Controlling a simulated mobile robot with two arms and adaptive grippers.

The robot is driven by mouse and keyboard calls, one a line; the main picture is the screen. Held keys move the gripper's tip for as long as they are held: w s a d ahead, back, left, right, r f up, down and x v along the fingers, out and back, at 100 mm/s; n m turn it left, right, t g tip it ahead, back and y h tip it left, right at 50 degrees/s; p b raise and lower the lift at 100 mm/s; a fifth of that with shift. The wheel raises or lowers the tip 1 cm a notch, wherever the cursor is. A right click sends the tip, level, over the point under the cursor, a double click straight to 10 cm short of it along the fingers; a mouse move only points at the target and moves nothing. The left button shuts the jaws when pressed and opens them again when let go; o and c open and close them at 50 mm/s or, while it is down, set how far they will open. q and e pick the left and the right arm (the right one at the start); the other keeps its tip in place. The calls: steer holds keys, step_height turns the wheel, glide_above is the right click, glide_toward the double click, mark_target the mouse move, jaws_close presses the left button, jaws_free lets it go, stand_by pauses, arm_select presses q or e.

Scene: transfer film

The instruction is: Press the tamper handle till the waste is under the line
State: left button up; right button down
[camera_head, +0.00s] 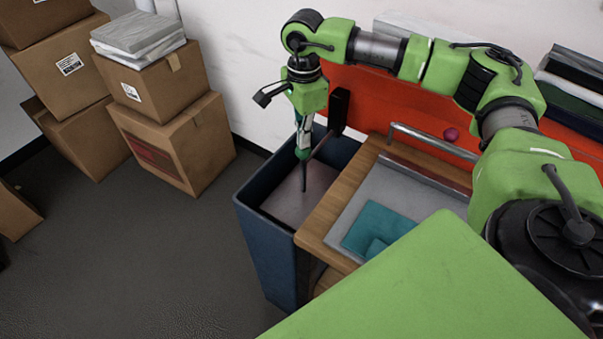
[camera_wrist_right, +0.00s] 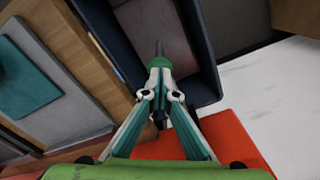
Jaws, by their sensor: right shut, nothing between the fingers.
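A tall blue bin (camera_head: 268,240) stands beside the wooden bench, its open top facing me. Inside it is a flat grey-brown plate (camera_head: 290,203), also seen in the wrist view (camera_wrist_right: 175,35). A thin dark upright rod (camera_head: 304,180), which looks like the tamper handle, rises over the plate. My right gripper (camera_head: 303,152) points down into the bin's mouth, shut and empty, with its fingertips at the rod's upper end. In the wrist view the fingertips (camera_wrist_right: 160,63) meet in front of the rod; I cannot tell whether they touch. The waste and the line are not visible. My left gripper is out of view.
The wooden bench (camera_head: 318,218) adjoins the bin and holds a grey tray (camera_head: 371,188) with teal pieces (camera_head: 377,229). A red panel (camera_head: 375,105) and a black bracket (camera_head: 339,109) stand behind. Cardboard boxes (camera_head: 185,135) are stacked left; floor between is clear.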

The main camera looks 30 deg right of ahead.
step_height(320, 180, up, 12)
steer(key=p, duration=0.7)
stand_by(0.4)
stand_by(0.5)
